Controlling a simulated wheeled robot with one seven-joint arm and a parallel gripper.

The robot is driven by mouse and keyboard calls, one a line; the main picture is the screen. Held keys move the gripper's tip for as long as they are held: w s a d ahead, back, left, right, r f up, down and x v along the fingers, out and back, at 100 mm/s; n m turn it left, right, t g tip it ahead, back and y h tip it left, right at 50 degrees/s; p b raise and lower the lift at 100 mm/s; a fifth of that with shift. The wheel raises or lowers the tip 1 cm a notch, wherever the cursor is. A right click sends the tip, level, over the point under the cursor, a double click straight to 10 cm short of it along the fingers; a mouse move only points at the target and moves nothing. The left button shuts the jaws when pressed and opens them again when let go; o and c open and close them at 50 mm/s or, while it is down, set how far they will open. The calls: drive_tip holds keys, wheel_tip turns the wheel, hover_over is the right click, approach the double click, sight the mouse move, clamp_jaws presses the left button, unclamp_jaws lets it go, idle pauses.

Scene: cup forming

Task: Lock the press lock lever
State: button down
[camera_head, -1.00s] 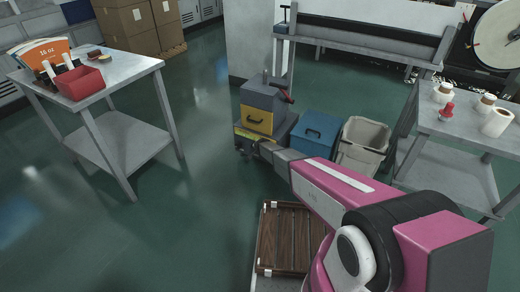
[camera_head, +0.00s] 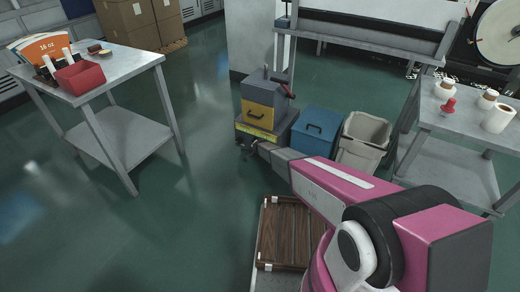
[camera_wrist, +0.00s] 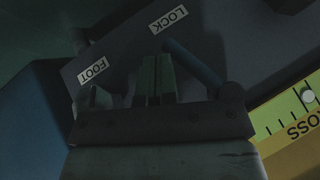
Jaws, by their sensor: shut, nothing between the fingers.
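In the wrist view a dark plate carries a LOCK label (camera_wrist: 169,19) and a FOOT label (camera_wrist: 93,70), both seen upside down. A bluish rod, which looks like the lock lever (camera_wrist: 194,62), slants from beside the LOCK label down to the right. My gripper (camera_wrist: 155,80) is shut and empty, just left of this rod; I cannot tell whether they touch. In the head view my gripper (camera_head: 244,147) is small and dark, low at the front of a grey machine (camera_head: 266,90) with a yellow front panel. The lever cannot be made out there.
A blue bin (camera_head: 317,130) and a beige bin (camera_head: 362,139) stand right of the machine. A brown slatted crate (camera_head: 287,232) lies below my arm. Metal tables stand at left (camera_head: 130,68) and right (camera_head: 470,128).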

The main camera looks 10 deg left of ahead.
drive_tip(key=shift+w+a+f, duration=0.25)
drive_tip(key=shift+a+f, duration=0.25)
drive_tip(key=shift+a, duration=0.15)
idle(0.5)
